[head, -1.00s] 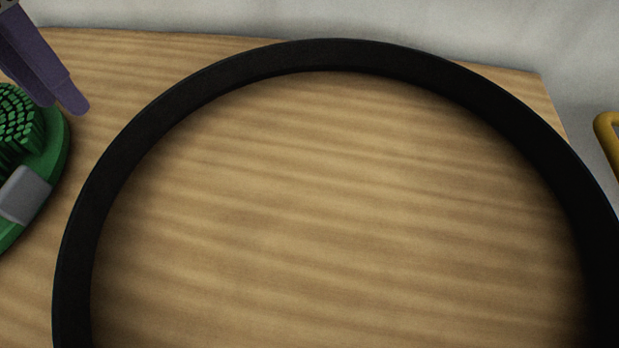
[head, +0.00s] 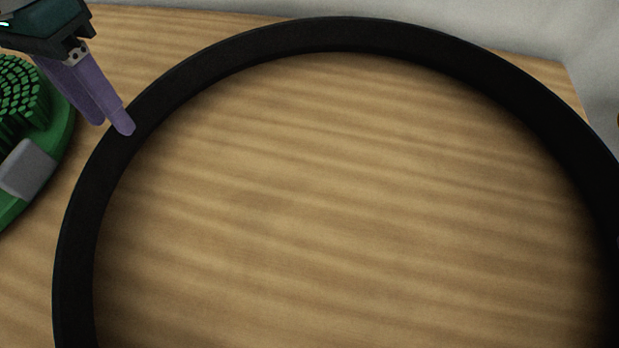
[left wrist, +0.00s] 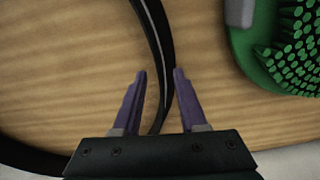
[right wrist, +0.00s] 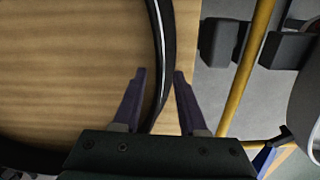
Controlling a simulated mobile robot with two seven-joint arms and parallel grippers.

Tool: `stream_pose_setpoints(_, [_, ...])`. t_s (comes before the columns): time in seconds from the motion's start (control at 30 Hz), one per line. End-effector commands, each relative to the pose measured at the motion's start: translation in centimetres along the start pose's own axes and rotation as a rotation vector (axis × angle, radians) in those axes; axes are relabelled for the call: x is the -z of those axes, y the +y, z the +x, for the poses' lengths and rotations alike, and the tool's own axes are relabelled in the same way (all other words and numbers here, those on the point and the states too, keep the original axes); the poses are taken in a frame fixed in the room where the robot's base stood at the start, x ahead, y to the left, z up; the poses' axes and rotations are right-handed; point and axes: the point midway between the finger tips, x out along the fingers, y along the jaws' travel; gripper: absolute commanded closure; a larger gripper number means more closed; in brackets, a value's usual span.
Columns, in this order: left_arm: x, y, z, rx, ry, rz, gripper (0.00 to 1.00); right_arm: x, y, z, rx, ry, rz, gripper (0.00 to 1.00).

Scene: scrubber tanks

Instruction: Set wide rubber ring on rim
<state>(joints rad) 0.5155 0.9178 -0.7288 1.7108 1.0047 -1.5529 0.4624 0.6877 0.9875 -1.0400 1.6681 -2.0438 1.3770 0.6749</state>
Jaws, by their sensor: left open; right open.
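A wide black rubber ring (head: 350,36) lies on the wooden table and fills most of the head view; its near side is cut off. My left gripper (head: 113,128) is open at the ring's far left. In the left wrist view the ring's band (left wrist: 164,60) passes between the purple fingers (left wrist: 159,74), with gaps beside it. My right gripper is out of the head view. In the right wrist view its open fingers (right wrist: 160,75) stand on either side of the ring's band (right wrist: 163,45). No rim apart from the ring can be made out.
A green round brush (head: 58,130) with a grey block lies left of the ring, close to my left gripper. The wooden table (head: 340,200) is bare inside the ring. A yellow rail (right wrist: 245,75) and dark blocks (right wrist: 222,42) lie beyond the table's right edge.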

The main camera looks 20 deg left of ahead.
Motion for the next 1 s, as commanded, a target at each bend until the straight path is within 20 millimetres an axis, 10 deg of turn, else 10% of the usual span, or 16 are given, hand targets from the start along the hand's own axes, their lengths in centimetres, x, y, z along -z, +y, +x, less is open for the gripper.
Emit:
stream_pose_setpoints(0.57, [0.0,0.0,2.7,0.000,0.000,0.000,0.58,0.0,0.0,2.7,0.000,0.000,0.000,0.58])
stream_pose_setpoints(1.0, [0.0,0.0,2.7,0.000,0.000,0.000,1.00,0.0,0.0,2.7,0.000,0.000,0.000,1.00])
